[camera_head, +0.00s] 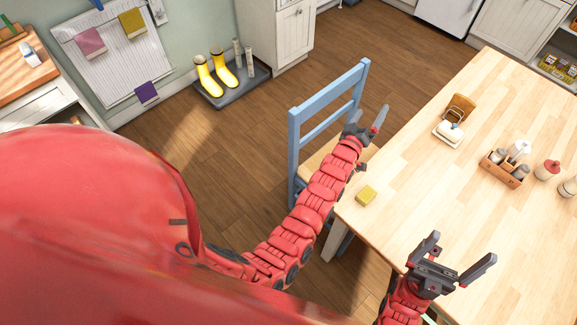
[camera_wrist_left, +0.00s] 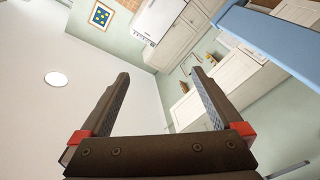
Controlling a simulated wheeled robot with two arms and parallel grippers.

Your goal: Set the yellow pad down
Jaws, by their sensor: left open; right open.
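The yellow pad (camera_head: 366,195) lies flat on the wooden table (camera_head: 430,185), close to its left corner. My left gripper (camera_head: 368,122) is open and empty, raised beside the blue chair, up and apart from the pad in the head view. In the left wrist view its two fingers (camera_wrist_left: 158,105) stand wide apart with nothing between them, and the pad does not show there. My right gripper (camera_head: 455,262) is open and empty over the table's near edge, to the lower right of the pad and apart from it.
A blue chair (camera_head: 294,135) stands against the table's left side, near my left arm. A napkin holder and butter dish (camera_head: 449,132), a wooden caddy (camera_head: 502,170) and shakers (camera_head: 546,170) stand farther right. The table middle is clear. Yellow boots (camera_head: 224,72) stand on a floor tray.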

